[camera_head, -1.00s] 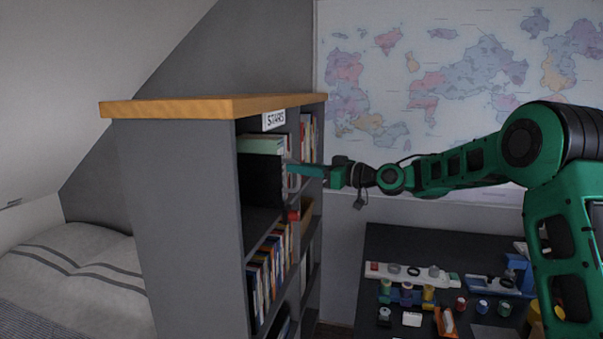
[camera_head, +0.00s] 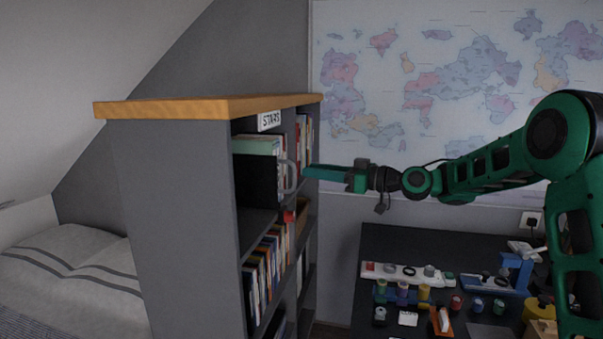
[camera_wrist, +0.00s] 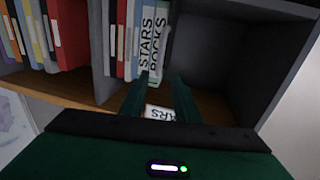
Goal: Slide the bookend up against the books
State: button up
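The bookend (camera_head: 257,181) appears as a dark upright plate in the upper compartment of the bookcase, with a grey curved part (camera_head: 291,178) at its front edge. It stands at the near end of the row of books (camera_head: 262,145), with no clear gap between them. In the wrist view the books (camera_wrist: 149,35) and a slim grey piece (camera_wrist: 167,48) sit side by side, with open space to their right.
More books (camera_head: 264,268) fill the shelf below. A dark desk (camera_head: 390,240) with several small items stands to the right. A bed (camera_head: 70,270) is at left.

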jog(key=v, duration=0.3)
jog(key=shift+s+d, duration=0.1)
jog(key=shift+d, duration=0.05)
jog(key=s+d+f+m+g+h, duration=0.1)
jog(key=s+d+f+m+h, duration=0.4)
jog(key=s+d+f+h, duration=0.5)
jog(key=s+d+f+m+g+h, duration=0.1)
jog(key=s+d+f+m+h, duration=0.4)
jog(key=s+d, duration=0.65)
jog(key=s+d+f+m+g, duration=0.2)
jog(key=s+d+m, duration=0.1)
jog(key=s, duration=0.6)
jog(key=s+d+f+m+g, duration=0.2)
jog(key=s+d, duration=0.3)
jog(key=s, duration=0.4)
jog(key=s+d+f+m+g+h, duration=0.1)
jog(key=s+d+m, duration=0.3)
jog(key=s, duration=0.5)
jog(key=shift+d+f+g, duration=0.4)
jog(key=shift+d+f, duration=0.05)
jog(key=shift+f, duration=0.35)
